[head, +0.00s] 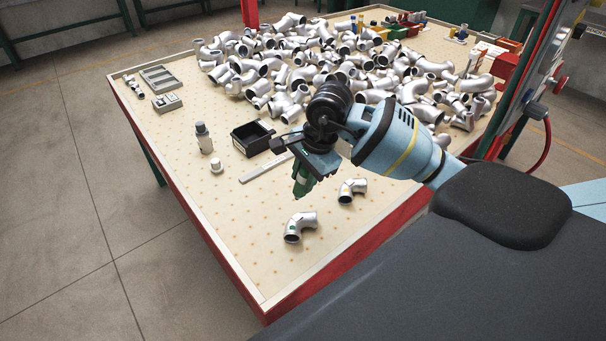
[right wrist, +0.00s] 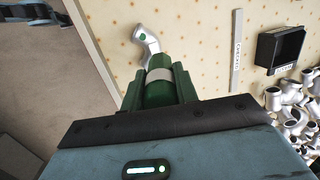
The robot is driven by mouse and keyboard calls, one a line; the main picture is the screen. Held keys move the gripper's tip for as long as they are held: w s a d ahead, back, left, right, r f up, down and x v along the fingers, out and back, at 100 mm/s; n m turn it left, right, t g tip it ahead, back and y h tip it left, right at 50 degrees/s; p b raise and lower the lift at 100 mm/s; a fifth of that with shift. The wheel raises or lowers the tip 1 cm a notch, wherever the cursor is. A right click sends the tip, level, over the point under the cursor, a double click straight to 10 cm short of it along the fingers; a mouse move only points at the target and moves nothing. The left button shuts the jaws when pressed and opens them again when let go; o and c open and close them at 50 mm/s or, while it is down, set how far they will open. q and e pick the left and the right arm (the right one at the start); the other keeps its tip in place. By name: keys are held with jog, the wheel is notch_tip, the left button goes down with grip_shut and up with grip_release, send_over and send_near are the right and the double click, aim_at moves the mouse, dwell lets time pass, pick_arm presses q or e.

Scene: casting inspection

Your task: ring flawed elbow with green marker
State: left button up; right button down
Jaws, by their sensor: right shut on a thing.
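My right gripper (head: 304,178) is shut on the green marker and holds it pointing down above the pegboard-like table top. In the right wrist view the marker (right wrist: 159,76) has a pale band and sits between the fingers of the gripper (right wrist: 159,88). In the right wrist view an elbow (right wrist: 150,43) with a green spot lies just beyond the marker. My left gripper is out of view.
A large pile of silver pipe fittings (head: 265,65) covers the back of the table (head: 225,205). The front left is clear.

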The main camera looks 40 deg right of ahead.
aim_at(304, 196)
jog(key=shift+f+b, duration=1.1)
jog(key=shift+f, duration=1.7)
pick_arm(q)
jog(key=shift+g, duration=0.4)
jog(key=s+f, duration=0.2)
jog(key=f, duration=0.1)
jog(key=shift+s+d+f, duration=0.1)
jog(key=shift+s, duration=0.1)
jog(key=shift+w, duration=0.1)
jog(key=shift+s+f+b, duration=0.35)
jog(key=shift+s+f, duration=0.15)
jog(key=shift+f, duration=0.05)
pick_arm(e)
jog(key=shift+f, duration=0.7)
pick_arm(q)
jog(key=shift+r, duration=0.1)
pick_arm(e)
jog(key=shift+r, duration=0.1)
jog(key=shift+r+p, duration=1.45)
jog(key=shift+r, duration=2.1)
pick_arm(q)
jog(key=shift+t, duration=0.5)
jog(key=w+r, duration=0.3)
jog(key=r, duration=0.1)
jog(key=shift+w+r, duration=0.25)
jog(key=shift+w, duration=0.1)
pick_arm(e)
jog(key=shift+f, duration=0.1)
